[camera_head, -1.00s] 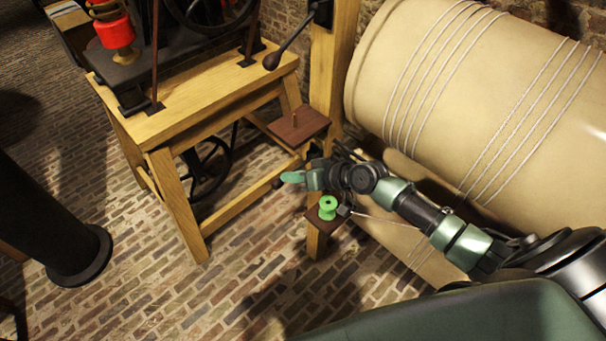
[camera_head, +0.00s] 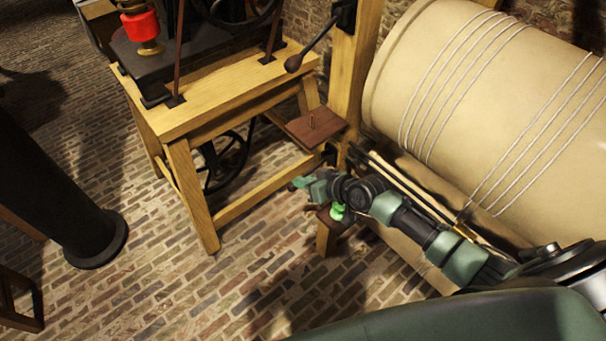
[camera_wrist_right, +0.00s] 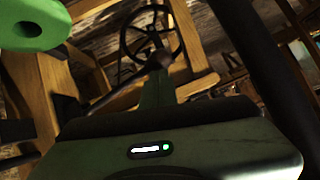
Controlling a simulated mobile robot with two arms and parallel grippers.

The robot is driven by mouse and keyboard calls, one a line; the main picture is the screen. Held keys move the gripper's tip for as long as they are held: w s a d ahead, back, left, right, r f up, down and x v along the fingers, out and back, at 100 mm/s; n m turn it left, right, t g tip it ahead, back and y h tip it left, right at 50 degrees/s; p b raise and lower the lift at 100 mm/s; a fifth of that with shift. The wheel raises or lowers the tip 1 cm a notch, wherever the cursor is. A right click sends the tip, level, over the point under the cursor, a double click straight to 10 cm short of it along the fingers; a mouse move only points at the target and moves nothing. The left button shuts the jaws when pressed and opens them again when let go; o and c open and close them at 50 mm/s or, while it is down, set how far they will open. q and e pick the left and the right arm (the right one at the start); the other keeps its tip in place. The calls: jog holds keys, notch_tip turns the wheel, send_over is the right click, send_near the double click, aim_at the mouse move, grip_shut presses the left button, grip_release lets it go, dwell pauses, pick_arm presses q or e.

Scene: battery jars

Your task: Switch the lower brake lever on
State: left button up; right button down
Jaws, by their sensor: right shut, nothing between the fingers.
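The lower brake lever shows in the right wrist view as a dark rod with a round knob (camera_wrist_right: 160,59), rising to the right from a dark mount on a wooden post. In the head view my right gripper and arm hide its knob. My right gripper (camera_head: 299,183) is shut and empty; its green fingertips (camera_wrist_right: 158,86) lie just below the knob in the wrist view. I cannot tell whether they touch it. The upper lever (camera_head: 293,63) is higher on the wooden post (camera_head: 352,75), its knob hanging down to the left. My left gripper is out of view.
A green spool (camera_head: 338,213) sits on a low shelf (camera_head: 325,218) close under my right gripper; it also shows in the wrist view (camera_wrist_right: 36,22). A wooden bench (camera_head: 190,118), a brown shelf (camera_head: 322,126) and a large roped drum (camera_head: 450,60) stand around.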

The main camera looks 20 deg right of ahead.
notch_tip(320, 180, down, 4)
jog(key=shift+d+r+b, duration=0.1)
jog(key=shift+r+b, duration=0.15)
jog(key=shift+b, duration=0.85)
